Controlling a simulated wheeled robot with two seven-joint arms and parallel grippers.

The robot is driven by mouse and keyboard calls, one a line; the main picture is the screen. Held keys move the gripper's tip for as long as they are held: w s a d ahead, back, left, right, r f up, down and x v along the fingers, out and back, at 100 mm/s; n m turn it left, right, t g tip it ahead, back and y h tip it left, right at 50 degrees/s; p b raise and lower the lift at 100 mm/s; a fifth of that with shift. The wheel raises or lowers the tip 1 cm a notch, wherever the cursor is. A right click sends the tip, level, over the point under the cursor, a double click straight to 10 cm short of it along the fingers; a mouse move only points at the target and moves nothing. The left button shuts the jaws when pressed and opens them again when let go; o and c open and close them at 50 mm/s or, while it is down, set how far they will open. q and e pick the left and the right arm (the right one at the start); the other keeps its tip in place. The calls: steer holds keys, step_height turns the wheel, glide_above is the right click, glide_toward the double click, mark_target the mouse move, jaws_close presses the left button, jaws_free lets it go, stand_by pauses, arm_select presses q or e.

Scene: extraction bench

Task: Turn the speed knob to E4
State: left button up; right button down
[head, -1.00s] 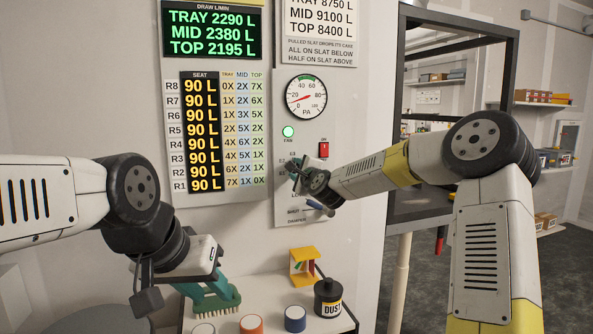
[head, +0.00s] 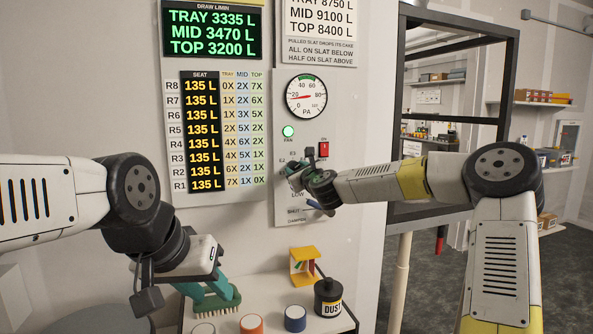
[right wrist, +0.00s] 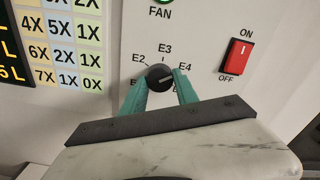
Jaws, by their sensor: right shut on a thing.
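The speed knob (right wrist: 159,77) is a dark round knob on the grey wall panel, ringed by the labels E2, E3 and E4; other labels are partly hidden by the fingers. A light mark on its face points roughly right, toward the E4 side; its exact setting is hard to read. My right gripper (right wrist: 159,92) is shut on the knob, with one teal finger on each side. In the head view the right gripper (head: 295,174) hides most of the knob. My left gripper (head: 208,287) is low at the left, by a green brush (head: 213,306); its grip is unclear.
Above the knob are a lit green fan lamp (head: 288,131), a red switch (head: 323,149) and a pressure gauge (head: 306,97). A damper lever (head: 318,207) sits just below the gripper. The white table (head: 268,290) holds a dust pot (head: 328,298) and several capped cylinders.

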steer(key=shift+f+m, duration=0.1)
steer(key=shift+m, duration=0.3)
steer(key=c, duration=0.9)
jaws_free()
steer(key=shift+c, duration=0.2)
steer(key=v, duration=0.7)
steer(key=shift+s, duration=0.35)
steer(key=shift+d, duration=0.1)
